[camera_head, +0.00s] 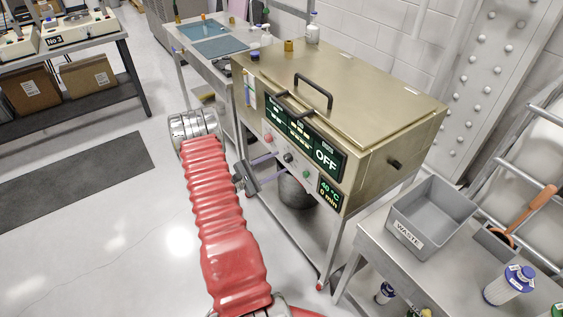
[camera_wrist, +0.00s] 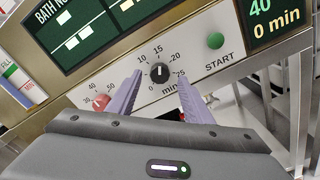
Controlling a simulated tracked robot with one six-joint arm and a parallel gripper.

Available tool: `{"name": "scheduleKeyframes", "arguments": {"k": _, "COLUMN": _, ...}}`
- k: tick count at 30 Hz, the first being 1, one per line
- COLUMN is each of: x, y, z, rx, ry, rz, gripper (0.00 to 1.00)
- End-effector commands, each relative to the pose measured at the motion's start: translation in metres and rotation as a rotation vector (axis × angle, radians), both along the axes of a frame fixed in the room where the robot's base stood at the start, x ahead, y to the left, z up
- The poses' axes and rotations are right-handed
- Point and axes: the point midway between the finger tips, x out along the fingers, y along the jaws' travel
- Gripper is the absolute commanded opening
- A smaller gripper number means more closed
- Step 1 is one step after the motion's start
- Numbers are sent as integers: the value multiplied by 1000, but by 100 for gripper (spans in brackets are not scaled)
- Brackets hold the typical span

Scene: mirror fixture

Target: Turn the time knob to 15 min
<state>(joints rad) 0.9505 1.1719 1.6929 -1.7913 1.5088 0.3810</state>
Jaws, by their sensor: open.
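The time knob (camera_wrist: 160,73) is a small black dial with a white mark on the pale front panel, ringed by a printed scale from 0 to 25 min. The exact direction of its mark is hard to tell. In the head view the knob (camera_head: 288,157) is a tiny dark spot. My gripper (camera_wrist: 159,80) is open, its two lilac fingers on either side of the knob, with visible gaps; their depth relative to it is unclear. In the head view my gripper (camera_head: 276,164) reaches toward the panel. The small display (camera_wrist: 275,12) reads 40 and 0 min.
A red knob (camera_wrist: 101,102) is close to the left finger, and the green START button (camera_wrist: 215,40) is right of the time knob. The large screen (camera_head: 325,157) reads OFF. A grey WASTE bin (camera_head: 432,218) stands on the right table. Open floor lies left of my arm.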

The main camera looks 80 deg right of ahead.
Motion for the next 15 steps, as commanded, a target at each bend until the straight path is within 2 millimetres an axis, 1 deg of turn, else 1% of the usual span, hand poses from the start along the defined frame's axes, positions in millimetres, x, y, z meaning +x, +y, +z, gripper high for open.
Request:
{"name": "scheduleKeyframes", "arguments": {"k": 1, "x": -6, "y": -5, "z": 0, "rx": 0, "ry": 0, "rz": -2, "gripper": 46}}
{"name": "scheduleKeyframes", "arguments": {"k": 3, "x": -11, "y": -12, "z": 0, "rx": 0, "ry": 0, "rz": -2, "gripper": 46}}
{"name": "scheduleKeyframes", "arguments": {"k": 6, "x": -16, "y": -18, "z": 0, "rx": 1, "ry": 1, "rz": -1, "gripper": 46}}
{"name": "scheduleKeyframes", "arguments": {"k": 15, "x": -20, "y": -22, "z": 0, "rx": 1, "ry": 1, "rz": 0, "gripper": 46}}
